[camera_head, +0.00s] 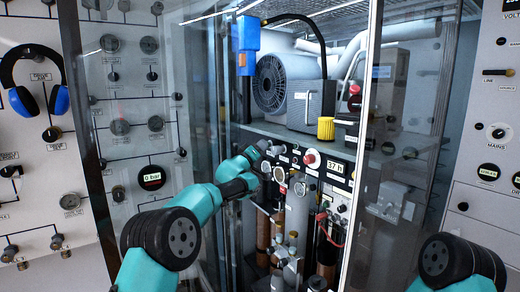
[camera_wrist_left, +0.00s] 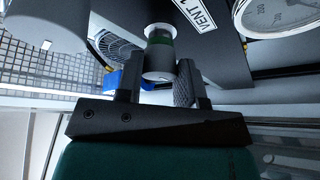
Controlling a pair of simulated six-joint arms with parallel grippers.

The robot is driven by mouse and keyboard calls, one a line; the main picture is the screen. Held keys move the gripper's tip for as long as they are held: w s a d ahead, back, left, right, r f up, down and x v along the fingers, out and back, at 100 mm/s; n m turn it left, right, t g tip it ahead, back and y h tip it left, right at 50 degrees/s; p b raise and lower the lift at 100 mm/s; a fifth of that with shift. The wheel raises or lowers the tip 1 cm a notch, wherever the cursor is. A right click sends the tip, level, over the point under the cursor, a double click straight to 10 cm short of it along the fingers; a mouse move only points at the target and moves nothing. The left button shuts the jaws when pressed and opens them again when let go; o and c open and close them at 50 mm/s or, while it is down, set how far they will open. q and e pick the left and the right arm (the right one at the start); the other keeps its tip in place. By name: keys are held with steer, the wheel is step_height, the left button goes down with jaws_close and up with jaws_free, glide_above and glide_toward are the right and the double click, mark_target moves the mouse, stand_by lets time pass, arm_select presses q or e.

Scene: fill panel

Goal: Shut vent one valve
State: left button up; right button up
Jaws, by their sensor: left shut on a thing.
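The vent valve knob (camera_wrist_left: 158,62) is a grey cylinder with a green band and a pale round base, set on a dark panel beside a "VENT" label (camera_wrist_left: 200,12) in the left wrist view. My left gripper (camera_wrist_left: 160,82) has a finger on either side of the knob and is shut on it. In the head view my left gripper (camera_head: 257,152) reaches the upper left part of the dark control panel (camera_head: 338,172) inside the cabinet, and it largely hides the knob. The label's number cannot be read. My right gripper is outside both views.
A round gauge (camera_wrist_left: 277,14) sits close to the right of the knob. Glass doors (camera_head: 130,110) stand at the cabinet's sides. A red button (camera_head: 312,159), a "37 IN" display (camera_head: 338,167) and several cylinders and hoses (camera_head: 297,215) are close by. Blue headphones (camera_head: 40,80) hang at left.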

arm_select(q)
steer(key=shift+m+h, duration=0.5)
steer(key=shift+m, duration=0.3)
steer(key=o, duration=0.9)
steer(key=shift+s+a, duration=0.1)
steer(key=v, duration=1.7)
